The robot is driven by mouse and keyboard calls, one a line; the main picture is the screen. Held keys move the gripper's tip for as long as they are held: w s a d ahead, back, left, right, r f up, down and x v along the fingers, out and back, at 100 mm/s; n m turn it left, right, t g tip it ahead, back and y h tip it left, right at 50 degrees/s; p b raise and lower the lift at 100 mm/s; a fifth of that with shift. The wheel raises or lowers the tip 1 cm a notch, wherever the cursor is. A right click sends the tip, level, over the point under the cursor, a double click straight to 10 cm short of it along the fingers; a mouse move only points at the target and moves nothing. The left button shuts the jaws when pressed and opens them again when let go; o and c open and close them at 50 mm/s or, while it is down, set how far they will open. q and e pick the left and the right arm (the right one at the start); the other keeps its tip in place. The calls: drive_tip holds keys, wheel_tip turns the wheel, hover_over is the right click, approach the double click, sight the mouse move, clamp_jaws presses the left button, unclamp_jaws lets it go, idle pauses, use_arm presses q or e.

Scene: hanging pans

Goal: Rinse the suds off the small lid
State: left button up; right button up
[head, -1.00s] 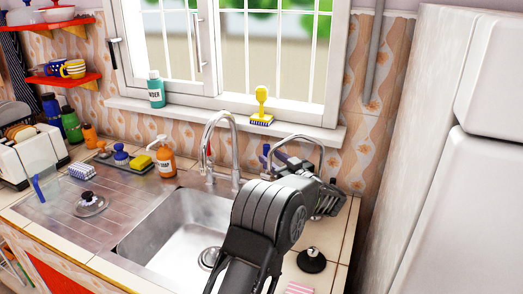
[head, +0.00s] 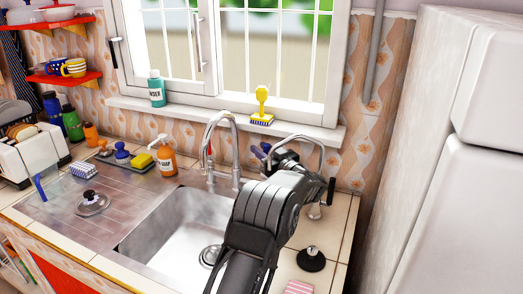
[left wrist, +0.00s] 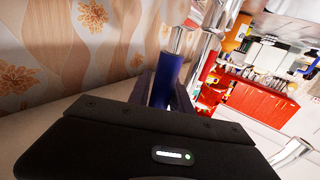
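The small lid (head: 93,204), glass with a dark knob, lies on the steel drainboard left of the sink; I cannot make out suds on it. The sink (head: 150,247) is empty apart from its drain, and the tall tap (head: 214,122) curves above its back edge. My left gripper (head: 283,158) is behind the sink's right corner, by a blue tap handle (head: 265,148). In the left wrist view the blue handle (left wrist: 164,88) stands just beyond the gripper body, close to the fingers. Whether they close on it is hidden. My right gripper is out of view.
A toaster (head: 35,155) is at the left. A black-knobbed item (head: 311,259) sits on the right counter, and a fridge (head: 450,180) bounds the right side.

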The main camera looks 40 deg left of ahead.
use_arm(q)
clamp_jaws()
idle(1.0)
